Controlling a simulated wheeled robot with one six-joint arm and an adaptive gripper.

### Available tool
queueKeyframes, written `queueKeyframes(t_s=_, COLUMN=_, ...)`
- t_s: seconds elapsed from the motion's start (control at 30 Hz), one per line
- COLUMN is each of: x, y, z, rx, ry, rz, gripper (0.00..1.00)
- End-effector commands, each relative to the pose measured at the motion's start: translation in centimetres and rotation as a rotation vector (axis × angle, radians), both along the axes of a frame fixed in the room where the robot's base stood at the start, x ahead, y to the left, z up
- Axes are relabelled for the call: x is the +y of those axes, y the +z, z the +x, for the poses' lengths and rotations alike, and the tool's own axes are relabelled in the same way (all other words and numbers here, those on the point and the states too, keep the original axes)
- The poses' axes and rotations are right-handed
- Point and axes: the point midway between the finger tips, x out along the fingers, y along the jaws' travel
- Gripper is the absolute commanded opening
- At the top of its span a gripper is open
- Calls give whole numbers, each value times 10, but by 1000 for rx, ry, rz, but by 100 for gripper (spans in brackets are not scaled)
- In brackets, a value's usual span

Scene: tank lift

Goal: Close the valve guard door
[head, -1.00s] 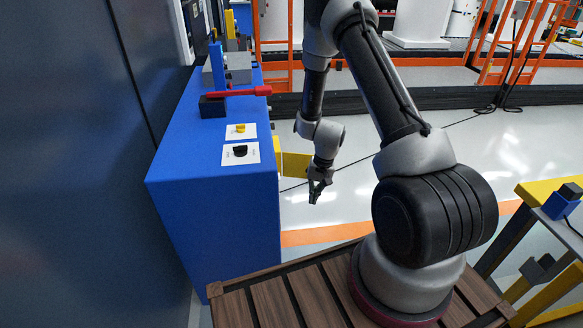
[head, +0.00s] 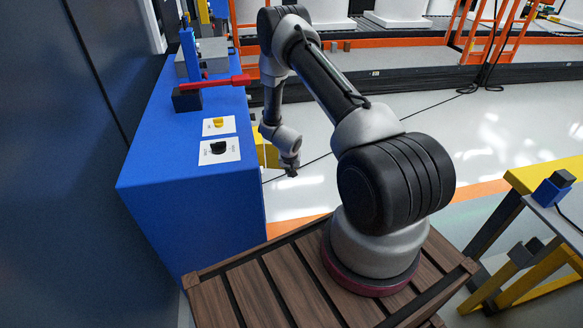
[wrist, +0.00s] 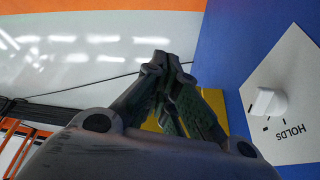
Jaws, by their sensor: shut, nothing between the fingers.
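A yellow panel (head: 268,153), which looks like the valve guard door, stands out from the right side of the blue cabinet (head: 190,175). The arm's wrist covers part of it, so its angle is hard to judge. My gripper (head: 291,171) is shut and empty, beside the cabinet and just right of the panel. In the wrist view my gripper (wrist: 160,62) has its fingertips together, with the yellow panel (wrist: 214,101) behind the fingers. I cannot tell whether they touch. The valve itself is not visible.
A red-handled lever (head: 215,83) and two label plates with a yellow knob (head: 218,123) and a black knob (head: 218,147) are on the cabinet top. A white knob (wrist: 268,102) shows beside my gripper. Open floor (head: 400,140) lies right of the cabinet.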

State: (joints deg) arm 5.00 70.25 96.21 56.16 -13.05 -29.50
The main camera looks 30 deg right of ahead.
Motion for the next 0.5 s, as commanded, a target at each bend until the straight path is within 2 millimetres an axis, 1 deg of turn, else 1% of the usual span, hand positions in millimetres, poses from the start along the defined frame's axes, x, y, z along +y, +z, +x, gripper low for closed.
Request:
queueKeyframes(t_s=0.03, x=-3, y=-12, z=3, rx=1, ry=-3, rz=1, gripper=0)
queueKeyframes(t_s=0.17, x=-9, y=-38, z=13, rx=0, ry=-3, rz=2, gripper=0)
queueKeyframes(t_s=0.4, x=-22, y=-34, z=32, rx=-2, ry=-6, rz=2, gripper=0)
queueKeyframes(t_s=0.5, x=-25, y=-34, z=37, rx=1, ry=-6, rz=1, gripper=0)
